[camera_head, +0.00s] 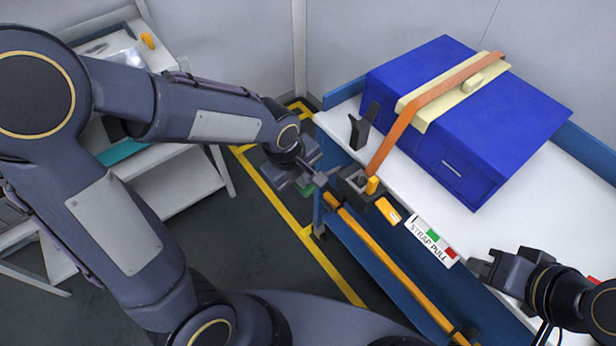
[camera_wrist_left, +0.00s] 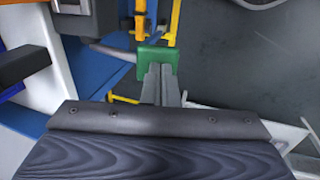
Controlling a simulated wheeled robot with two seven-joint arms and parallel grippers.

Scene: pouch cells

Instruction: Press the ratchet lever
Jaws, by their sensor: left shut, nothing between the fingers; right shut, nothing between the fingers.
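The ratchet (camera_head: 353,184) is a dark block at the near edge of the white bench top, with the orange strap (camera_head: 400,125) running into it. Its lever ends in a green grip (camera_head: 306,190), out past the bench's left edge. In the left wrist view the green grip (camera_wrist_left: 157,58) sits on a grey rod (camera_wrist_left: 110,49). My left gripper (camera_head: 312,180) is shut and empty, its fingertips right at the green grip; I cannot tell if they touch. My right gripper (camera_head: 482,266) is shut and empty over the bench's near edge, right of the STRAP PULL label (camera_head: 432,242).
A blue box (camera_head: 470,150) with cream edge pads (camera_head: 415,105) stands strapped on the bench (camera_head: 345,128). A dark upright bracket (camera_head: 362,128) stands behind the ratchet. An orange tab (camera_head: 388,211) lies beside the ratchet. A white cart (camera_head: 180,180) stands at left; floor lies between.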

